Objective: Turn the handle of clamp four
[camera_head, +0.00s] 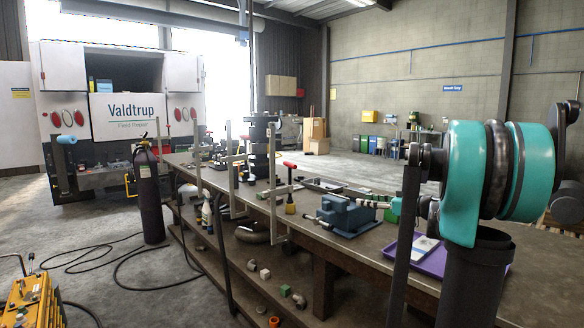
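Several tall grey bar clamps stand along the left edge of the long workbench (350,240). The nearest clamp (272,185) has its bar rising above the bench top and running down past the edge. A second clamp (232,170) stands just behind it, and a third clamp (196,150) is farther back. No numbers are legible on them, so I cannot tell which is clamp four. My teal and black arm fills the right side, well apart from the clamps. My gripper is not in view.
A blue vise (343,215) and a purple tray (424,253) lie on the bench. A dark gear stack (262,148) stands farther back. A yellow machine (34,300) is at lower left.

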